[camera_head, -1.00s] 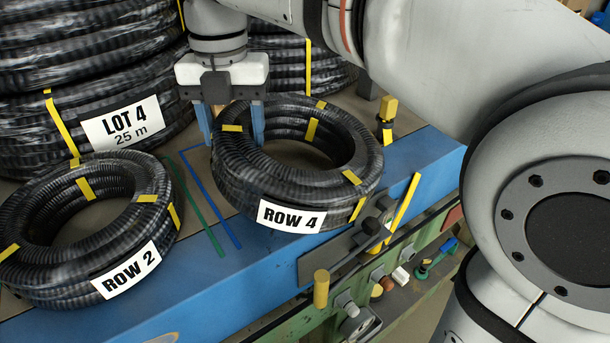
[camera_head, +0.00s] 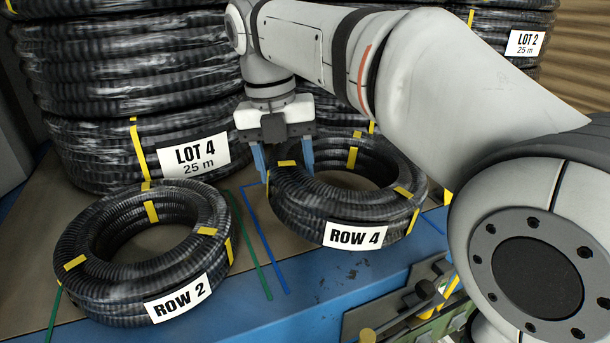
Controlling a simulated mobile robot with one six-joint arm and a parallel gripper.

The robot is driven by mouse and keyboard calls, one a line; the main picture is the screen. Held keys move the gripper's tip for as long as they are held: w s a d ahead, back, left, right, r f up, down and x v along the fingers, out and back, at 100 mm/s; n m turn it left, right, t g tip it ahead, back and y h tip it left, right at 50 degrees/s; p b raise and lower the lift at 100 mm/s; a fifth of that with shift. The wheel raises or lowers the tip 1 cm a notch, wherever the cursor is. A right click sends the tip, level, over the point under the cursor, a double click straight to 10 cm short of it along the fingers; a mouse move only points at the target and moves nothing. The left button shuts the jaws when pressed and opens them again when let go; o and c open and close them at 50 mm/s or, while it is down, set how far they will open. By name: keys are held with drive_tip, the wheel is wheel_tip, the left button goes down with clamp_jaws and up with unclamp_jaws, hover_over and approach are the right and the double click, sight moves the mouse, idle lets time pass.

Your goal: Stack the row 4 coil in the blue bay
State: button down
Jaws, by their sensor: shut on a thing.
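The row 4 coil (camera_head: 345,210) is a black ribbed hose ring with yellow straps and a white "ROW 4" label. It lies level at the front edge of the table. My gripper (camera_head: 284,162) has its two blue fingers on either side of the coil's back left wall and is shut on it. A blue line (camera_head: 264,240) on the table runs just left of the coil, and a short blue line (camera_head: 432,223) shows to its right. I cannot tell whether the coil touches the table; its underside is hidden.
The row 2 coil (camera_head: 143,260) lies to the left, beside a green line (camera_head: 256,245). A tall stack of lot 4 coils (camera_head: 140,100) stands behind it. Lot 2 coils (camera_head: 515,20) stand at the back right. The blue table edge (camera_head: 250,318) runs along the front.

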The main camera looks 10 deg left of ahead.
drive_tip(key=shift+w+a+n+h, duration=0.6)
drive_tip(key=shift+w+a+n, duration=0.35)
drive_tip(key=shift+n, duration=0.05)
drive_tip(key=shift+f, duration=0.15)
drive_tip(key=shift+a+b+x, duration=0.2)
drive_tip(key=shift+b+x, duration=0.2)
drive_tip(key=shift+x, duration=0.35)
drive_tip(key=shift+a+b+x, duration=0.15)
drive_tip(key=shift+b+x, duration=0.3)
drive_tip(key=shift+x, duration=0.3)
drive_tip(key=shift+a+b+x, duration=0.2)
drive_tip(key=shift+b+x, duration=0.2)
drive_tip(key=shift+x, duration=0.35)
drive_tip(key=shift+f, duration=0.1)
drive_tip(key=shift+s+d+p, duration=0.1)
drive_tip(key=shift+p, duration=0.6)
drive_tip(key=shift+f+b, duration=0.35)
drive_tip(key=shift+f, duration=0.3)
drive_tip(key=c, duration=0.6)
unclamp_jaws()
drive_tip(key=shift+o, duration=0.9)
drive_tip(key=shift+f, duration=0.15)
